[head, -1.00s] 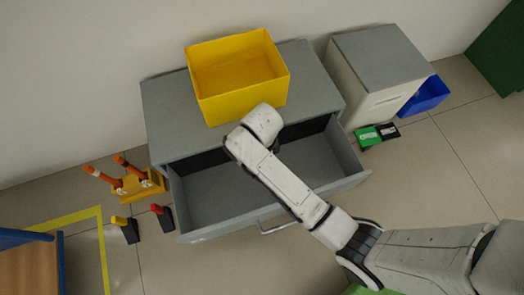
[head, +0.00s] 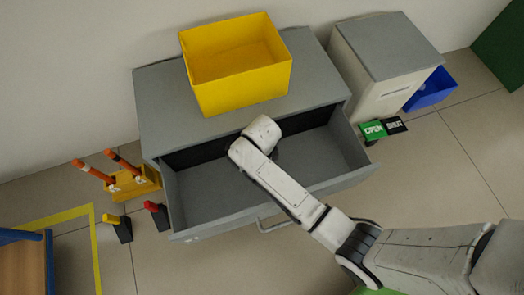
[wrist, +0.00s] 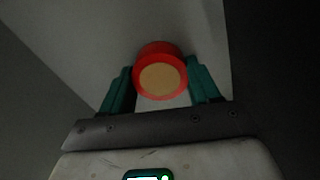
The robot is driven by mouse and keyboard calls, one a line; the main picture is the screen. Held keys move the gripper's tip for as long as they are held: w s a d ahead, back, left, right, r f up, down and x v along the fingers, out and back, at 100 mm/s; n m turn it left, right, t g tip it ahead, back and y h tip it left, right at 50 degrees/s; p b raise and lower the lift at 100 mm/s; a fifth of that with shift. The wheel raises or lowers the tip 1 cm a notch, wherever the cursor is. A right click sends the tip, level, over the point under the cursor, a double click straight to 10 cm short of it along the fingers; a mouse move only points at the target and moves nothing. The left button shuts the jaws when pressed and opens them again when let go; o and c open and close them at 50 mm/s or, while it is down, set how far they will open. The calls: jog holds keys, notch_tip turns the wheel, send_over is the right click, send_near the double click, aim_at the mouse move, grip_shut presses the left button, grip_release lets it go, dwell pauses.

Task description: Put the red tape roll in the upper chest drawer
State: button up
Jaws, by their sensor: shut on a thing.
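The red tape roll (wrist: 161,50), with a tan round end, shows in the wrist view between the two green fingers of my gripper (wrist: 160,72), which is shut on it. The upper chest drawer (head: 208,193) is pulled out and its grey inside looks empty in the head view. My arm reaches over the drawer, and its end is above or inside the rear middle of it. My gripper and the roll are hidden below the arm in the head view. Grey surfaces surround the gripper in the wrist view; I cannot tell whether the roll touches any.
A yellow bin (head: 238,95) stands on the grey chest (head: 155,98). A cabinet (head: 385,55), a blue bin (head: 433,90) and green and black signs (head: 373,131) are at the right. A yellow rack (head: 135,185) with orange-handled tools is on the floor at the left.

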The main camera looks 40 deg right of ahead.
jog(key=o, duration=1.1)
jog(key=shift+f, duration=0.1)
jog(key=shift+c, duration=0.2)
notch_tip(320, 180, up, 12)
jog(key=p, duration=0.5)
jog(key=shift+p, duration=0.3)
